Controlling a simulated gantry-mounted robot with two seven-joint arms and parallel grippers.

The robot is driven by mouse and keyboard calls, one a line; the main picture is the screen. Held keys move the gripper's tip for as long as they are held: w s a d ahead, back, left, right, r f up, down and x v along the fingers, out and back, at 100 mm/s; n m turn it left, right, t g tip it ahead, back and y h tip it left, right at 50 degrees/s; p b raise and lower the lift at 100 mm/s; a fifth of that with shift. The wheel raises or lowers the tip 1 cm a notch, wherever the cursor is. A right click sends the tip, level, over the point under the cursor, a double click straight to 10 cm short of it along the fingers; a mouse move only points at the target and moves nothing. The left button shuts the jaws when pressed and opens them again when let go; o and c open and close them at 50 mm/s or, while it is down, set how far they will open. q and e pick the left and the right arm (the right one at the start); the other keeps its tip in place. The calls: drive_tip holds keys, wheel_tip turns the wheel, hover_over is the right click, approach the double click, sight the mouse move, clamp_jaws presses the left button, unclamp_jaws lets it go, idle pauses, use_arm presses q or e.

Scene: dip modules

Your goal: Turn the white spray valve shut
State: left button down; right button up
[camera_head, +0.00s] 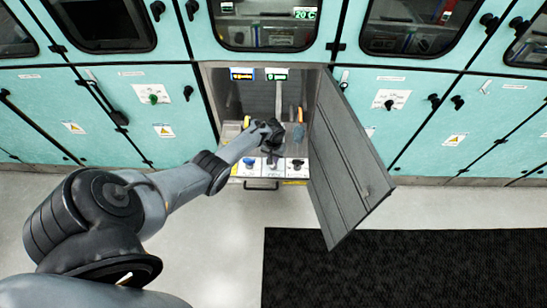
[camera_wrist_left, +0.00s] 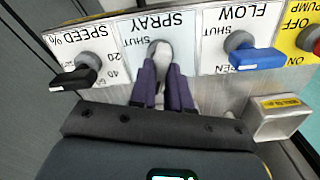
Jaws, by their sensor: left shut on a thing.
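The white spray valve (camera_wrist_left: 162,52) sits on the panel marked SPRAY (camera_wrist_left: 185,22) in the left wrist view, where lettering appears upside down. Its lever points down the picture, toward my gripper. SHUT is printed to the left of its knob. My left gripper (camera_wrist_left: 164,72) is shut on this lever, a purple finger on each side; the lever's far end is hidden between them. In the head view my left gripper (camera_head: 270,150) reaches into the open cabinet, and the white valve cannot be made out there. My right gripper is not in view.
Beside it are a black-handled speed valve (camera_wrist_left: 76,78), a blue flow valve (camera_wrist_left: 257,58) and a red pump knob (camera_wrist_left: 309,38). A metal box (camera_wrist_left: 280,118) juts out nearby. The open grey cabinet door (camera_head: 345,160) stands right of my arm. A black mat (camera_head: 405,265) lies on the floor.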

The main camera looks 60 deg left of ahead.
use_arm(q)
drive_tip(key=m, duration=0.3)
drive_tip(key=shift+m, duration=0.4)
drive_tip(key=m, duration=0.3)
drive_tip(key=shift+m, duration=0.3)
drive_tip(key=m, duration=0.3)
drive_tip(key=shift+m, duration=0.3)
drive_tip(key=shift+m+b, duration=0.55)
drive_tip(key=shift+m, duration=0.95)
drive_tip(key=c, duration=1.1)
unclamp_jaws()
drive_tip(key=shift+r, duration=0.1)
